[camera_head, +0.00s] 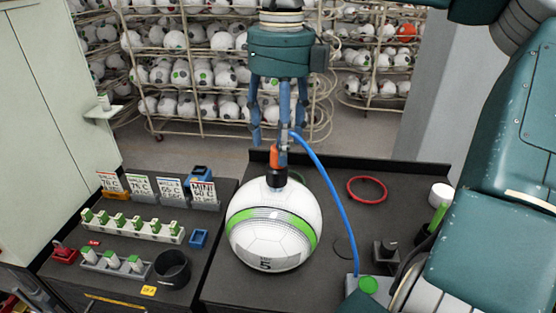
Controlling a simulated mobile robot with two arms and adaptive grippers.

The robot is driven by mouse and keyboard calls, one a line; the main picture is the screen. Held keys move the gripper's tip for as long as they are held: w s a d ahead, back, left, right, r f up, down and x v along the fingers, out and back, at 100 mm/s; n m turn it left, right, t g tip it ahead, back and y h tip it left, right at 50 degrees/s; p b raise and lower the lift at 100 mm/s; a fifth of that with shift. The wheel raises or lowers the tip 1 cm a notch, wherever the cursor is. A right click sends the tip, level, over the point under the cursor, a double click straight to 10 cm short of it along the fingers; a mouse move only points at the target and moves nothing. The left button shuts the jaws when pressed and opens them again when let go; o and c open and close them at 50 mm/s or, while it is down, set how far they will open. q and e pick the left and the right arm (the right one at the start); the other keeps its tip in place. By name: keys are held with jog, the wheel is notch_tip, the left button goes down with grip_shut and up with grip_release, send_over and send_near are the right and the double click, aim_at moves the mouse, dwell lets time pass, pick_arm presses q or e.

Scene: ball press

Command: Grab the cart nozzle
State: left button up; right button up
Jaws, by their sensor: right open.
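The cart nozzle (275,160), orange above and black below, stands upright at the top of a white ball (272,230) with green and grey bands. A blue hose (322,180) runs from the nozzle's top down to the right. My right gripper (273,136) hangs from the top centre with its blue-grey fingers pointing down. It is open, its fingertips at about the height of the nozzle's upper end in the picture. One finger overlaps the hose end, and I cannot tell if they touch. My left gripper is not in view.
The ball stands on a dark cart top (325,290) with a red ring (367,189) and a black knob (387,251). A left bench holds several green-and-white parts (130,225) and a black cup (171,268). Racks of balls (200,75) stand behind. My teal arm fills the right.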

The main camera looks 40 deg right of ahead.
jog(key=f+p, duration=0.2)
jog(key=f, duration=0.2)
jog(key=shift+a+p, duration=0.2)
jog(key=shift+p, duration=0.15)
jog(key=shift+f, duration=0.45)
jog(key=shift+w+f, duration=0.1)
jog(key=shift+f, duration=0.1)
jog(key=shift+d, duration=0.1)
jog(key=c, duration=0.8)
grip_shut()
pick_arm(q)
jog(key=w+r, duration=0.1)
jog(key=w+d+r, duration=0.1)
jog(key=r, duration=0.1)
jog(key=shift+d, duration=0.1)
